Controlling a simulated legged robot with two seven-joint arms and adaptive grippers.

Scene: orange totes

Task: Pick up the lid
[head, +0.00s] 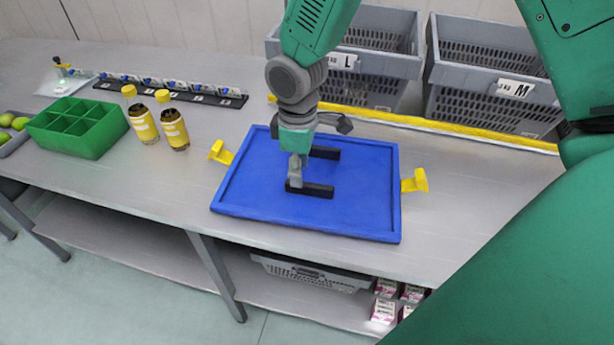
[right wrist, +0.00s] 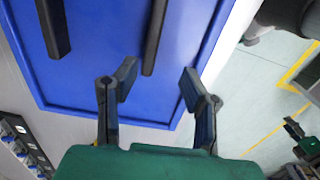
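The lid (head: 355,215) is a flat blue rectangle with a raised rim, lying on the grey table in the head view. Two black bar handles (head: 318,191) stand on it. A yellow clip (head: 220,152) sits at its left side and another (head: 415,181) at its right. My right gripper (head: 297,175) hangs over the lid by the handles, partly hiding them. In the right wrist view my right gripper (right wrist: 158,86) has its fingers spread with nothing between them, and the lid (right wrist: 110,75) and both handles show beyond.
Grey crates marked L (head: 372,58) and M (head: 488,75) stand behind a yellow strip. A green divided box (head: 78,128), two yellow-labelled bottles (head: 172,126) and a black rack (head: 170,93) are at the left.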

